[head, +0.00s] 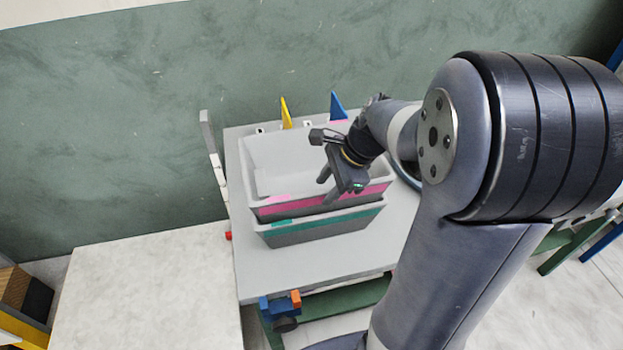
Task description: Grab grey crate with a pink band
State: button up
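The grey crate with a pink band (282,208) sits nested in a second grey crate with a teal band (300,233) on a light grey table. The upper crate's open inside shows pale grey, and no contents can be made out in the visible part. My gripper (326,187) is over the right part of the upper crate, near its front wall. Its two dark fingers are apart, with nothing seen between them. I cannot tell whether a finger touches the crate. My wrist and gripper hide the crate's right end and part of its rim.
The light grey table (255,275) has a yellow fin (286,112) and a blue fin (337,106) at its back edge. A blue clamp-like part (279,308) is at its front edge. A pale bench top (150,290) lies to the left. A green wall stands behind.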

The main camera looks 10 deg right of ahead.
aim_at(318, 208)
jog(key=shift+p+x, duration=0.4)
jog(key=shift+x, duration=2.3)
jog(key=shift+d, duration=0.1)
jog(key=shift+c, duration=0.2)
grip_shut()
